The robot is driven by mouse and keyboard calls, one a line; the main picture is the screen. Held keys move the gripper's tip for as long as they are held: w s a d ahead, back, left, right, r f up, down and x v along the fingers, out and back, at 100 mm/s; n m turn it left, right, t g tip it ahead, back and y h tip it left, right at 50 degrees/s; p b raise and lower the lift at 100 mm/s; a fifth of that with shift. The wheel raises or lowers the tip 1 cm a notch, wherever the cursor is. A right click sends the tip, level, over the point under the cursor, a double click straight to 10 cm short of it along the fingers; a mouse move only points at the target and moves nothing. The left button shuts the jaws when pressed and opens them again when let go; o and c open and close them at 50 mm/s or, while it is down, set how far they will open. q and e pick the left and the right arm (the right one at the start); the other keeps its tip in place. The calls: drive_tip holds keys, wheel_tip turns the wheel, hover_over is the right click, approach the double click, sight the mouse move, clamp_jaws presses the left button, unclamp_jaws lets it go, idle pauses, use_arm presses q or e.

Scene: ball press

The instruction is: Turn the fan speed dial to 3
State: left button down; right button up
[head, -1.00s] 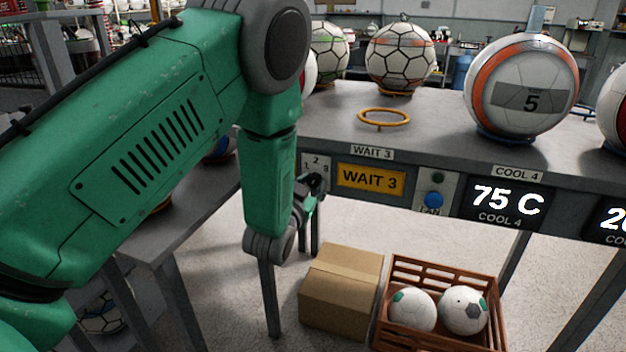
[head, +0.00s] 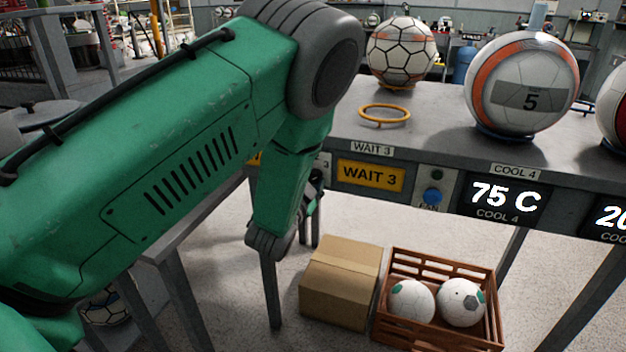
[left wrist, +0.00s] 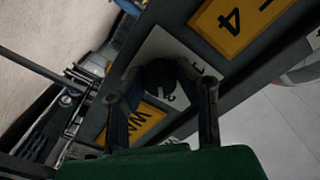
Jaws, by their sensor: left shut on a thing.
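The fan speed dial is a dark round knob (left wrist: 160,76) on a pale plate (left wrist: 172,45) in the left wrist view. My left gripper (left wrist: 161,88) is shut on this knob, with one finger on each side. The plate's printed marks are partly covered, so I cannot tell which number the dial points to. In the head view only the right edge of the dial plate (head: 324,163) shows, and my green left arm hides the knob. My left gripper (head: 315,188) is mostly hidden there too. My right gripper is in neither view.
Right of the dial are a yellow WAIT 3 sign (head: 371,175), a blue button (head: 432,195) and a 75 C display (head: 505,199). Balls and an orange ring (head: 384,114) rest on the bench. A cardboard box (head: 340,283) and a crate (head: 386,258) stand below.

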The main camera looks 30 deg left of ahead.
use_arm(q)
drive_tip(key=shift+f, duration=0.15)
drive_tip(key=c, duration=1.3)
unclamp_jaws()
drive_tip(key=shift+o, duration=0.2)
drive_tip(key=v, duration=1.2)
drive_tip(key=s+f+n+g+p, duration=0.1)
drive_tip(key=s+f+g, duration=0.15)
drive_tip(key=f, duration=0.25)
drive_tip(key=s+f+n+g, duration=0.1)
drive_tip(key=s+f+g, duration=0.1)
drive_tip(key=f+g, duration=0.15)
drive_tip(key=s+d+f+n+g+h, duration=0.1)
drive_tip(key=s+d+f+g, duration=0.1)
drive_tip(key=s, duration=0.5)
drive_tip(key=s+d+f+n+g+h+p, duration=0.1)
drive_tip(key=s+d+f+g, duration=0.1)
drive_tip(key=s+f+g, duration=0.3)
drive_tip(key=s+d+f+n+g+h+p, duration=0.1)
drive_tip(key=s+d+f+g+h, duration=0.1)
drive_tip(key=s+f, duration=0.4)
drive_tip(key=s+g, duration=0.1)
drive_tip(key=s, duration=0.4)
drive_tip(key=shift+s+d+f+g, duration=0.15)
drive_tip(key=shift+d+f+g, duration=0.15)
drive_tip(key=shift+f+g, duration=0.1)
